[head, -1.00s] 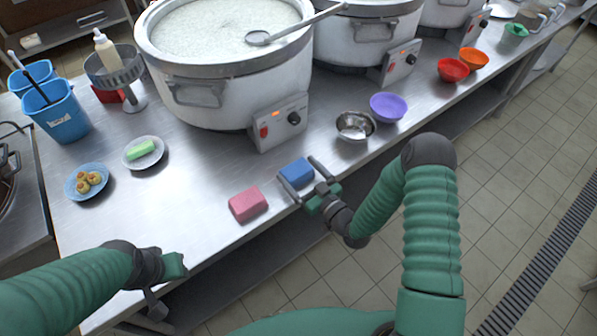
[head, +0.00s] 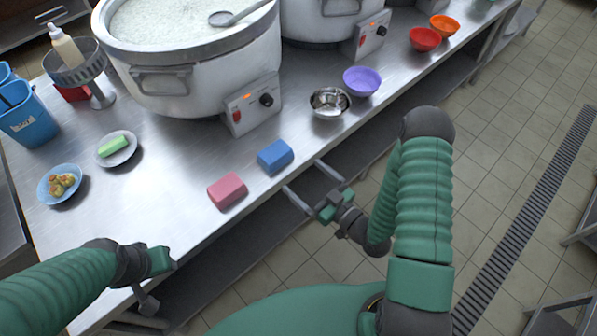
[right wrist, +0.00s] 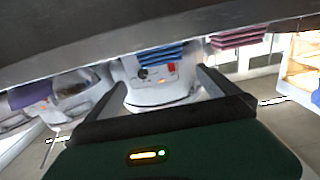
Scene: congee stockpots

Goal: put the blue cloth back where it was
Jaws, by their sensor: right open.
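The blue cloth (head: 275,157), a small folded block, lies on the steel counter near its front edge, beside the pink cloth (head: 227,190). My right gripper (head: 302,174) is open and empty, just off the counter's front edge, with its fingers pointing toward the blue cloth and apart from it. In the right wrist view the blue cloth (right wrist: 160,56) shows ahead between the open fingers, with the pink cloth (right wrist: 238,36) to its right. My left gripper (head: 158,262) is at the counter's lower left edge; its jaw opening cannot be made out.
A large pot of congee (head: 190,70) stands behind the cloths. A steel bowl (head: 330,102) and a purple bowl (head: 361,81) stand to the right. A plate with a green block (head: 116,148) and a blue plate of food (head: 60,185) are at left. Bare counter lies between.

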